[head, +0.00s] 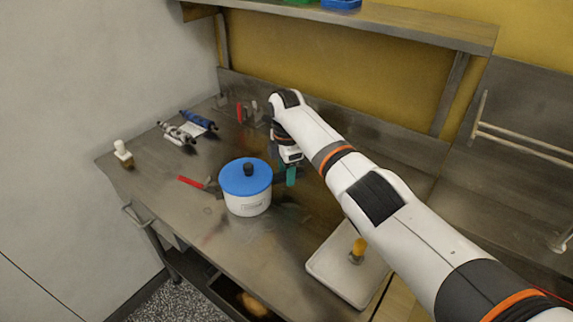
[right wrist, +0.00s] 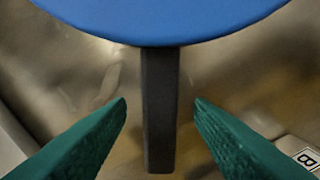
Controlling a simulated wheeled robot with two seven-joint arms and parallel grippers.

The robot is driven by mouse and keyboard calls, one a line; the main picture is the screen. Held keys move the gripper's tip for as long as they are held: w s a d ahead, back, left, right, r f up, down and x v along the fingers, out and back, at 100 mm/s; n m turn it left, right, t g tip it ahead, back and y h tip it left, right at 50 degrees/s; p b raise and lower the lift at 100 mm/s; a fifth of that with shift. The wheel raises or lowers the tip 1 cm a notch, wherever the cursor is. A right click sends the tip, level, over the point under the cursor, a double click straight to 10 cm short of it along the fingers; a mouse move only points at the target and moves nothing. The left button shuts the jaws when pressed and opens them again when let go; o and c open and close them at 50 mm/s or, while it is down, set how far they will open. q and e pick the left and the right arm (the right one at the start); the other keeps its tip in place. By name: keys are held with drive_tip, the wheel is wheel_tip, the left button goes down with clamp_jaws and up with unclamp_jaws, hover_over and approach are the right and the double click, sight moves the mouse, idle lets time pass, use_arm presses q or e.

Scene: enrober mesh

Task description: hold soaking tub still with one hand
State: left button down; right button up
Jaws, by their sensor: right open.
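The soaking tub (head: 247,203) is a white round pot with a blue lid (head: 236,181) and a dark knob on top. It stands upright on the metal bench. My right gripper (head: 291,176) is at the tub's right side, with green fingers pointing down. In the right wrist view the blue lid (right wrist: 160,18) fills the top. A dark bar (right wrist: 160,75), seemingly a side handle of the tub, runs from under the lid between the fingers. My right gripper (right wrist: 161,104) is open, with a visible gap on each side of the bar. My left gripper is not in view.
A pale tray (head: 325,269) with a yellow-handled tool (head: 359,247) lies at the bench's front right. A red-handled tool (head: 191,182) lies left of the tub. A small bottle (head: 123,155) stands at the left edge. A shelf (head: 400,22) hangs above the back.

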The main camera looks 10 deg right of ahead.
clamp_jaws()
idle(0.7)
